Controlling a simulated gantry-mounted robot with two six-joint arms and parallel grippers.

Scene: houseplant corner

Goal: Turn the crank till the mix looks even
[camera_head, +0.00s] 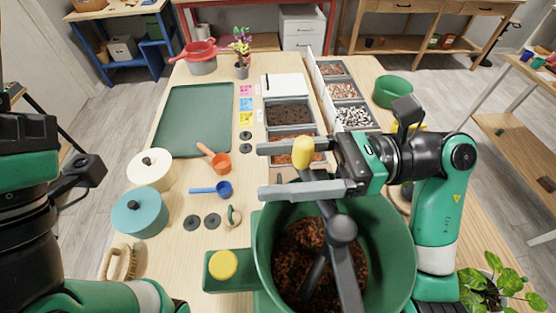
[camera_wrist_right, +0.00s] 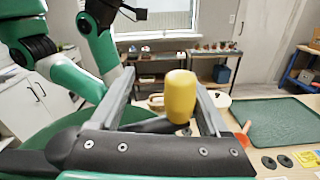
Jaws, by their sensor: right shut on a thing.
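My right gripper (camera_head: 303,165) is shut on the yellow crank knob (camera_head: 303,150), with a finger on either side. The knob also shows upright between the fingers in the right wrist view (camera_wrist_right: 181,97). The dark grey crank (camera_head: 342,230) runs from the knob over a green tub (camera_head: 392,285). Inside the tub lies a mix (camera_head: 300,255) of dark brown with reddish-brown flecks, seen around the crank's shaft and arms. The crank and tub wall hide part of the mix. My left arm is at the left edge; its gripper fingers are not in view.
Trays of brown and black-and-white material (camera_head: 352,116) stand behind the tub. A yellow button (camera_head: 223,264) sits on the tub's left side. Lidded pots (camera_head: 140,213), scoops (camera_head: 213,188) and a brush (camera_head: 122,262) lie left. A leafy plant (camera_head: 490,289) stands front right. The green mat (camera_head: 190,122) is bare.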

